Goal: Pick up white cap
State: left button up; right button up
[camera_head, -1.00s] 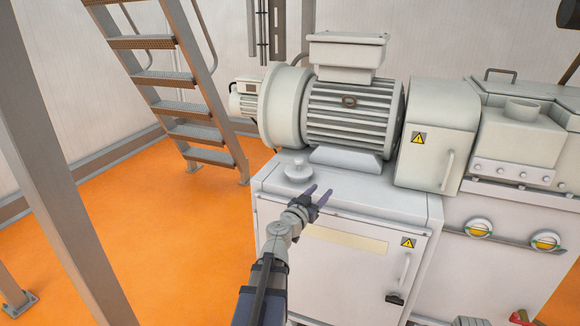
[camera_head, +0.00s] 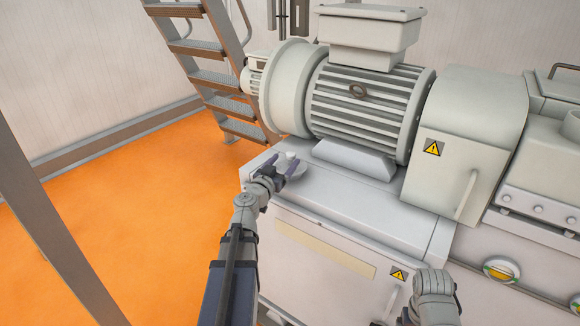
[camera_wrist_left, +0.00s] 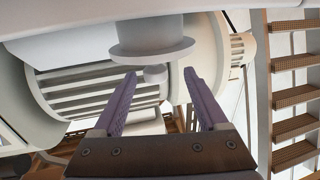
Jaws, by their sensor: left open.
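The white cap (camera_head: 292,168) is a round, flanged piece with a small knob, on the left part of the white cabinet top, in front of the motor. My left gripper (camera_head: 291,159) is open, its two purple fingers reaching in at the cap from the front left and partly covering it. In the left wrist view, which looks upside down, the cap (camera_wrist_left: 150,38) shows at top centre. Its small knob (camera_wrist_left: 155,74) appears between the fingertips of the open left gripper (camera_wrist_left: 160,76). Contact cannot be made out.
The large grey motor (camera_head: 365,105) stands close behind the cap. The cabinet top (camera_head: 375,215) is bare to the right. Metal stairs (camera_head: 215,75) stand at the back left, over orange floor (camera_head: 130,210). My right arm's wrist shows at the lower right.

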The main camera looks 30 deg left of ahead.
pick_arm(q)
jog(key=shift+w+a+r, duration=0.1)
jog(key=shift+w, duration=1.7)
jog(key=shift+w+a+r, duration=0.1)
jog(key=shift+w, duration=1.65)
jog(key=shift+d, duration=0.1)
jog(key=shift+s, duration=0.1)
jog(key=shift+c, duration=0.4)
grip_shut()
